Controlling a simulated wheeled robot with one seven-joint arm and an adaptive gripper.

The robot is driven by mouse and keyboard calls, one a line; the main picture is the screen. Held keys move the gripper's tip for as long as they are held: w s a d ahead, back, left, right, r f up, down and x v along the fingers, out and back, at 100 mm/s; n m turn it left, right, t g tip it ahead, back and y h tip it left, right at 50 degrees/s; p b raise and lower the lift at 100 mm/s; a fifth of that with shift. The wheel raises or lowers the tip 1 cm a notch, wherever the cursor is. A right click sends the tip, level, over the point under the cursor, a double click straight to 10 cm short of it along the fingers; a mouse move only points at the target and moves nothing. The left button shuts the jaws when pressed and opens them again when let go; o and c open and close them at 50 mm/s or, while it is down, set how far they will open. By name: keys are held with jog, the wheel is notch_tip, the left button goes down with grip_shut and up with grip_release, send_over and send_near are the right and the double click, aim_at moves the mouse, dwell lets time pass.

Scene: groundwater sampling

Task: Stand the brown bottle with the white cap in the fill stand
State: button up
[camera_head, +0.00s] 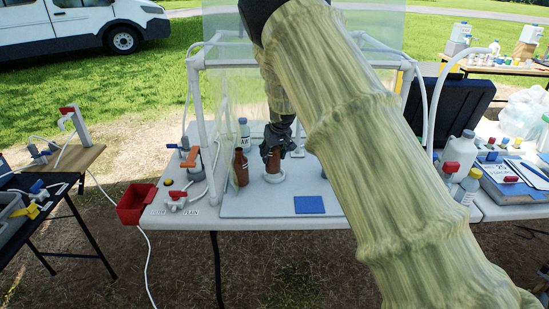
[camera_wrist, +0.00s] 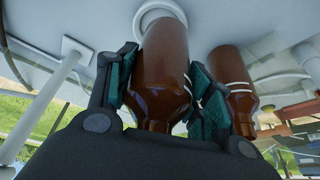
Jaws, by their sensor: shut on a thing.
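A brown bottle (camera_head: 273,164) is upright between the fingers of my gripper (camera_head: 277,146), which is shut on its upper part. Its base is at a white ring-shaped stand (camera_head: 274,179) on the table. The wrist view shows the held bottle (camera_wrist: 163,65) between both finger pads, with its base overlapping the white ring (camera_wrist: 158,14). I cannot tell whether the base rests fully inside the ring. The cap of the held bottle is hidden. A second brown bottle (camera_head: 241,170) stands just left of it, and shows on the right in the wrist view (camera_wrist: 232,83).
A blue-capped bottle (camera_head: 244,130) stands behind. A white pipe frame (camera_head: 200,95) with a clear sheet surrounds the work area. A blue square (camera_head: 309,205) lies at front right. Valves (camera_head: 178,200) and a red bin (camera_head: 135,205) are to the left.

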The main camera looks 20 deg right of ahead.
aim_at(274, 158)
jog(key=shift+w+d, duration=0.5)
jog(key=shift+w, duration=0.1)
jog(key=shift+f+p, duration=0.4)
jog(key=shift+f, duration=1.3)
jog(key=shift+f, duration=0.15)
jog(key=o, duration=1.2)
